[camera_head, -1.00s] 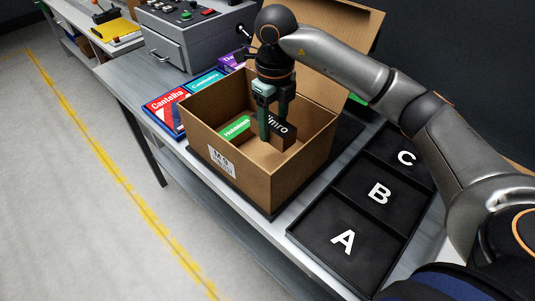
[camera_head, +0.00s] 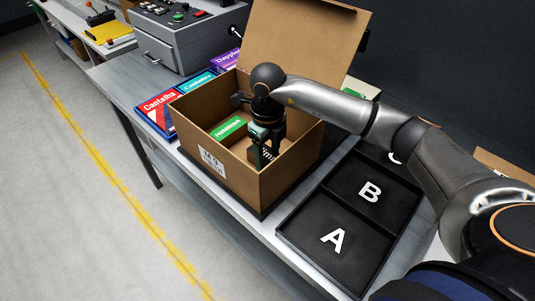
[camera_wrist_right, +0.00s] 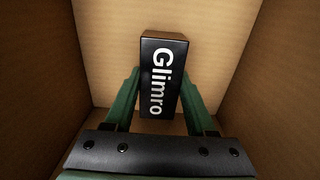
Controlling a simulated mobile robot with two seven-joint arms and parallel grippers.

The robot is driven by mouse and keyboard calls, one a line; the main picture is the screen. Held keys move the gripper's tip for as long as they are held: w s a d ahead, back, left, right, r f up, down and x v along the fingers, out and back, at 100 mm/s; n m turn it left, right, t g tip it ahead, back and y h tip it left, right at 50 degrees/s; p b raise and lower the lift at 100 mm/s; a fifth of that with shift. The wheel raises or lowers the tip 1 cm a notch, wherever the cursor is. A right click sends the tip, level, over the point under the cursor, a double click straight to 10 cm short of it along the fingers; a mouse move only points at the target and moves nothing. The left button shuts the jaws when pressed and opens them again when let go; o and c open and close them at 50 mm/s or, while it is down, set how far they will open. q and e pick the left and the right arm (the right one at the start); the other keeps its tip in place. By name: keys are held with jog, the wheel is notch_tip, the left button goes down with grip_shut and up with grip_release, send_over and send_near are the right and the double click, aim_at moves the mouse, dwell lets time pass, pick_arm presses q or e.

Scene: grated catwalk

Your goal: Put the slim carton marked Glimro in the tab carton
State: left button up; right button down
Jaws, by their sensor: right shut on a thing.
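The slim carton marked Glimro is a black-fronted box with white letters and brown sides; it shows in the right wrist view (camera_wrist_right: 160,78) and partly in the head view (camera_head: 265,153). My right gripper (camera_head: 264,150) is shut on it, with a green finger on each side in the wrist view (camera_wrist_right: 161,112). Both are inside the open brown tab carton (camera_head: 235,172), below its rim. I cannot tell whether the Glimro carton touches the floor of the tab carton. A green box (camera_head: 229,128) lies in the tab carton to the left. My left gripper is not in view.
The tab carton's lid (camera_head: 305,40) stands up at the back. Red (camera_head: 158,108), teal (camera_head: 197,84) and purple (camera_head: 228,60) boxes lie behind and left. A black tray (camera_head: 375,222) with lettered compartments is at the right, with A and B empty.

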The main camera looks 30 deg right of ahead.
aim_at(267, 154)
jog(key=shift+c, duration=1.1)
grip_release()
notch_tip(267, 154, up, 12)
jog(key=shift+b, duration=0.3)
jog(key=shift+r, duration=0.1)
